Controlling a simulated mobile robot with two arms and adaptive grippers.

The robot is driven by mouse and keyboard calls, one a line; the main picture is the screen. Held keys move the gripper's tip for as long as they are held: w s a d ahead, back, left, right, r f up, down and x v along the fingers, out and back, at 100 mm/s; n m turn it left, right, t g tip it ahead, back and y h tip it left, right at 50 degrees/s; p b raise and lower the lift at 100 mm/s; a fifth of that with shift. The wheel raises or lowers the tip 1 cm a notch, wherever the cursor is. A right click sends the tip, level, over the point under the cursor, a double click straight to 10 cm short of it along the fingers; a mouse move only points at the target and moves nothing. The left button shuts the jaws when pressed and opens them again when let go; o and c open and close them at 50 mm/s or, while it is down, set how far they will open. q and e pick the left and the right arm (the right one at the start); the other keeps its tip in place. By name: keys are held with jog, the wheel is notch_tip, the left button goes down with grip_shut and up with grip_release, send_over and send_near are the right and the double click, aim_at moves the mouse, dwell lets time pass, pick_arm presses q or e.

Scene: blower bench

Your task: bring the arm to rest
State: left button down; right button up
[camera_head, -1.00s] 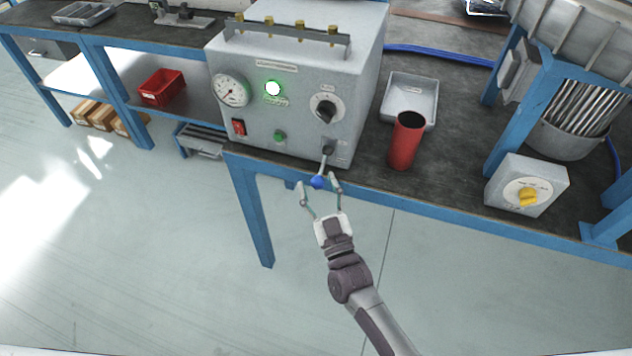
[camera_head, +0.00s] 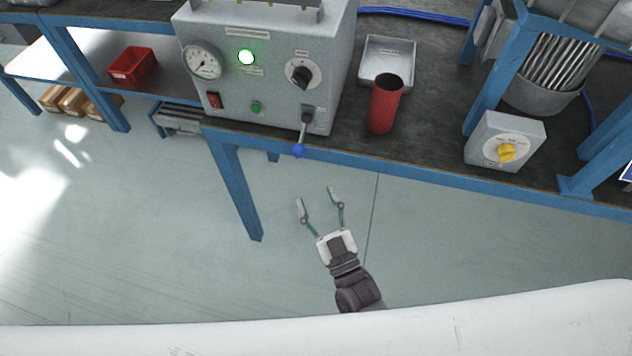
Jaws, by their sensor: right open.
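My right gripper (camera_head: 317,194) is open and empty, over the floor in front of the bench. It is below the blue-knobbed lever (camera_head: 299,150) in the picture and clear of it. The lever hangs from the front of the grey control box (camera_head: 270,85), its blue knob pointing down. My left gripper is not in view.
The bench's blue front rail (camera_head: 420,176) runs above the gripper. A red cylinder (camera_head: 384,104), a grey tray (camera_head: 388,62) and a box with a yellow knob (camera_head: 506,151) stand on the bench. A blue table leg (camera_head: 238,190) is left of the gripper. The floor around it is clear.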

jog(key=s+d+f+g+h+p, duration=0.1)
jog(key=s+d+f+g, duration=0.2)
jog(key=f, duration=0.6)
jog(key=s+d+f+g+h+p, duration=0.1)
jog(key=s+d+f+g, duration=0.15)
jog(key=f, duration=0.65)
jog(key=s+d+f+g+h+p, duration=0.1)
jog(key=s+d+f+g, duration=0.2)
jog(key=f, duration=0.6)
jog(key=s+d+f+m+g+h, duration=0.1)
jog(key=s+d+f+g, duration=0.2)
jog(key=s, duration=0.5)
jog(key=s+d+f+m+g+h+p, duration=0.1)
jog(key=s+d+f+g, duration=0.3)
jog(key=s, duration=0.5)
jog(key=s+d+f+m+g+h+p, duration=0.1)
jog(key=s+d+f+g, duration=0.3)
jog(key=s, duration=0.5)
notch_tip(320, 180, down, 3)
jog(key=shift+s+d+r+h, duration=0.2)
jog(key=shift+d+h, duration=0.2)
jog(key=shift+h, duration=0.1)
